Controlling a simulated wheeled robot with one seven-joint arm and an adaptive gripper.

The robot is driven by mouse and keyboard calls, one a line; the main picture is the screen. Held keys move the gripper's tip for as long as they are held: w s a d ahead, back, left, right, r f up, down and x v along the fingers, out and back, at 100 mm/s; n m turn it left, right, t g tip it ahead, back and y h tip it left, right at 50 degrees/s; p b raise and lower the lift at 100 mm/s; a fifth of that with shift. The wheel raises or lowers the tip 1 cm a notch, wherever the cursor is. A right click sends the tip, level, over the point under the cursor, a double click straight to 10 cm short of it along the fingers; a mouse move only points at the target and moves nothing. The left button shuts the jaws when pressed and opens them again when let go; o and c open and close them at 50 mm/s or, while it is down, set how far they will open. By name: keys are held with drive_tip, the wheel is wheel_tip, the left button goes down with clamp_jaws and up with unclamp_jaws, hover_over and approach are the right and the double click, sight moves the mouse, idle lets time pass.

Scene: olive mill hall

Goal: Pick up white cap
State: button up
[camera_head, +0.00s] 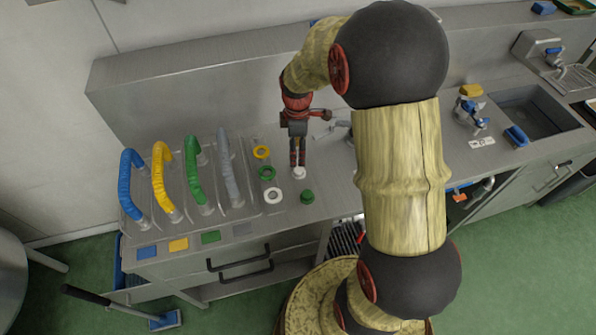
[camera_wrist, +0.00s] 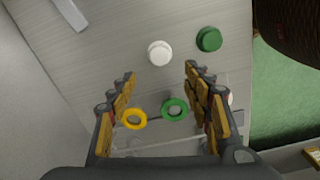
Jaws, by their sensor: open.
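The white cap (camera_head: 299,173) is a small round piece on the steel counter, just below my gripper (camera_head: 297,155) in the head view. In the wrist view the white cap (camera_wrist: 160,52) lies just beyond the fingertips, centred between them. My gripper (camera_wrist: 160,72) is open and empty, with a finger to either side. I cannot tell its exact height above the cap. A green cap (camera_head: 307,197) sits close by, and in the wrist view it (camera_wrist: 209,39) is right of the white cap.
A yellow ring (camera_head: 261,152), a green ring (camera_head: 267,173) and a white ring (camera_head: 273,196) lie left of the caps. A tap (camera_head: 470,110) and a sink (camera_head: 528,112) are at the right.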

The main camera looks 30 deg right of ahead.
hover_over(299, 169)
drive_tip(key=shift+n, duration=0.3)
wheel_tip(299, 169, down, 4)
drive_tip(key=shift+f, duration=0.1)
drive_tip(key=shift+f+b, duration=1)
drive_tip(key=shift+f, duration=1.65)
drive_tip(key=shift+c, duration=0.8)
drive_tip(key=c, duration=1)
